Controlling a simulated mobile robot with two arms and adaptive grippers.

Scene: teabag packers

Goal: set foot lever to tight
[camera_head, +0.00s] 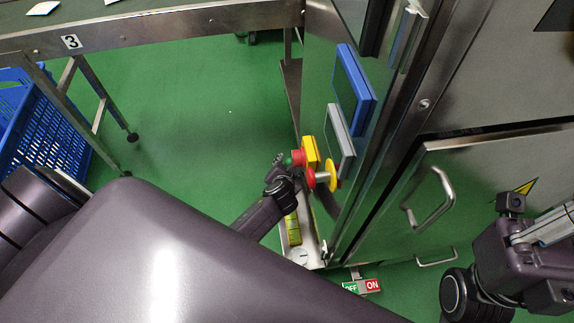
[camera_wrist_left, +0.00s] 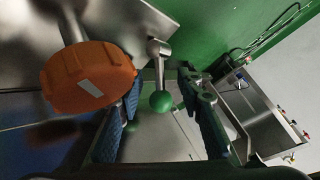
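In the left wrist view a metal lever with a green ball knob (camera_wrist_left: 161,101) hangs down from a steel panel; I cannot tell for sure that it is the foot lever. My left gripper (camera_wrist_left: 165,112) is open, its two fingers on either side of the green ball with gaps visible. In the head view my left gripper (camera_head: 279,168) is low beside the machine cabinet, and my forearm hides much of that area. My right gripper (camera_head: 546,228) is only partly in view at the right edge; its fingertips are not seen.
A large orange knob (camera_wrist_left: 88,78) is close to the left finger. A red button (camera_head: 298,157) and a red-yellow button (camera_head: 326,178) sit on the cabinet. An OFF/ON label (camera_head: 362,287) is near the floor. A blue crate (camera_head: 45,125) stands left; the green floor between is clear.

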